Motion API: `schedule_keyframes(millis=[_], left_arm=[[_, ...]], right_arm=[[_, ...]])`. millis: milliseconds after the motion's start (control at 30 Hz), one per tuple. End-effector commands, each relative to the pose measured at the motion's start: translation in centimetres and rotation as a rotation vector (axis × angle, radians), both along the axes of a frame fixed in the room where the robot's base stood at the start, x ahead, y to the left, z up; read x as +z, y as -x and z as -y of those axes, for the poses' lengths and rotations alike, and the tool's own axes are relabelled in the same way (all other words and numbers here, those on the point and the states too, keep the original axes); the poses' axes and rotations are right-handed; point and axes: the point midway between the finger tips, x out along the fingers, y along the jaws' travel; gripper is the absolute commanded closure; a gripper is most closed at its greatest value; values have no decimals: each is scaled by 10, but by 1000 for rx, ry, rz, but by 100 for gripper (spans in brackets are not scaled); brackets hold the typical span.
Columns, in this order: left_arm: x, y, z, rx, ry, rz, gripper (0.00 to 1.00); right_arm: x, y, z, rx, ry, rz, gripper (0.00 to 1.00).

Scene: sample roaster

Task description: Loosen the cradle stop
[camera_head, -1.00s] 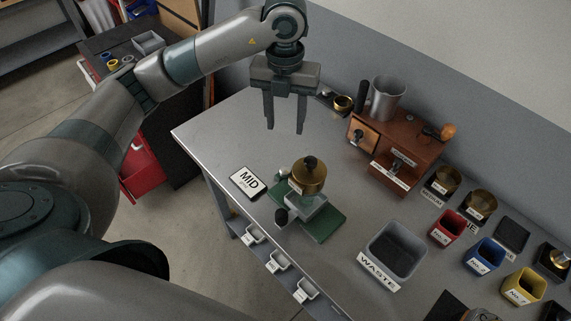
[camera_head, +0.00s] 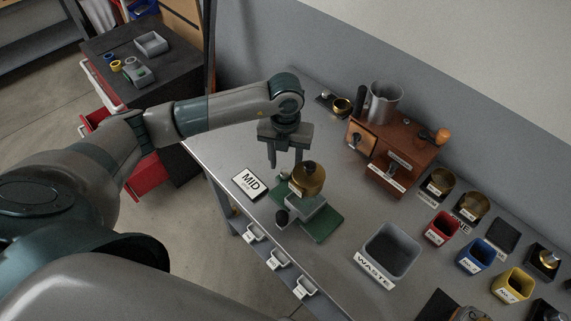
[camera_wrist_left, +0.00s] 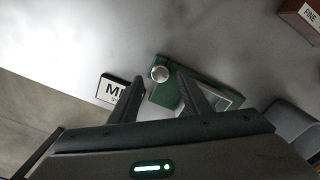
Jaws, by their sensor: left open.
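A round silver knob (camera_wrist_left: 160,73) sits at one end of the green base in the left wrist view. I take it to be the cradle stop, but no label confirms this. In the head view it is mostly hidden by my gripper. My left gripper (camera_head: 284,164) is open and points down beside the drum. In the left wrist view its fingertips (camera_wrist_left: 160,80) lie either side of the silver knob, apparently still above it. My right gripper is not in view.
A MID card (camera_head: 250,183) lies left of the stand. A black ball knob (camera_head: 282,217) is at the stand's front. A grey WASTE bin (camera_head: 366,257) stands to the right, and a wooden box (camera_head: 408,160) behind. The table's left end is clear.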

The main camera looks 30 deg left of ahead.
Motion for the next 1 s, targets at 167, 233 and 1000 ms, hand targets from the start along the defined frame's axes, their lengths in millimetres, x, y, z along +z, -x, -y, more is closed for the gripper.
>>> schedule_keyframes(millis=[167,233,1000], left_arm=[[-19,0,1,1,1,-2,57],[-24,0,0,1,1,-2,57],[-29,0,0,4,1,0,98]], right_arm=[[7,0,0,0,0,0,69],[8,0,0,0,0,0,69],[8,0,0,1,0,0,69]])
